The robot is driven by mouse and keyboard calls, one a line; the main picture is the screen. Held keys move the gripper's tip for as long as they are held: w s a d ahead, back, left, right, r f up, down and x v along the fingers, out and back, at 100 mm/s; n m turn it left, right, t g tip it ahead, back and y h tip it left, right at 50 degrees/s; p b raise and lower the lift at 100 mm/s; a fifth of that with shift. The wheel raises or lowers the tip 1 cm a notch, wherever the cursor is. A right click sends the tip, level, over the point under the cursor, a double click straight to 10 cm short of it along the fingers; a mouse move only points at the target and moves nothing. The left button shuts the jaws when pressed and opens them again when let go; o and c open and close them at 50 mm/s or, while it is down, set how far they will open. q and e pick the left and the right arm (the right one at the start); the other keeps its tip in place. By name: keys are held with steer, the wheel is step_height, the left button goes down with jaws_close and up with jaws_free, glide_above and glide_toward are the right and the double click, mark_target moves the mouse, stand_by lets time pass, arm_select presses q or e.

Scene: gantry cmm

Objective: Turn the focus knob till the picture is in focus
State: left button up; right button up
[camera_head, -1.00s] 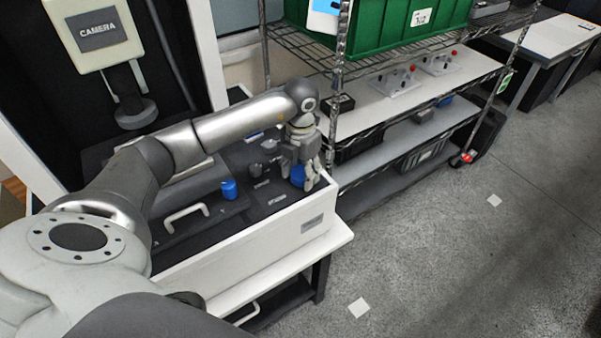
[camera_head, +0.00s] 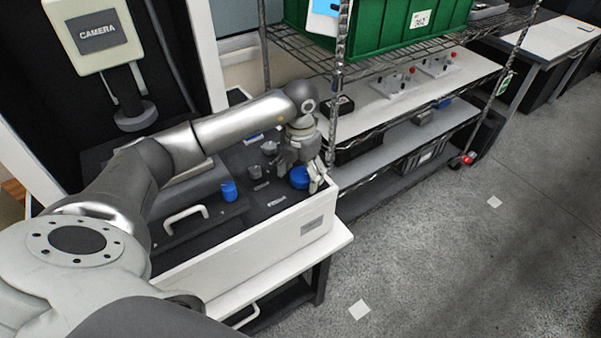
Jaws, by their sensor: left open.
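A blue knob (camera_head: 299,178) stands at the right end of the dark control panel (camera_head: 257,208). My left gripper (camera_head: 305,182) is over it, pointing down, with its open fingers around or beside the knob; I cannot tell whether they touch it. Part of the knob is hidden by the fingers. A second blue knob or cylinder (camera_head: 229,190) stands further left on the panel. Small grey knobs (camera_head: 269,147) sit behind, near small labels too small to read. A camera unit (camera_head: 97,38) labelled "CAMERA" is at the upper left. My right gripper does not show.
The panel lies in a white-walled housing (camera_head: 240,258) on a bench. A white handle (camera_head: 186,216) stands up left of the knobs. A wire shelf rack (camera_head: 337,100) with a green bin (camera_head: 385,30) is close on the right of my gripper.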

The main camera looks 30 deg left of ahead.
mark_target(301, 175)
arm_select(q)
step_height(301, 175, up, 12)
stand_by(0.6)
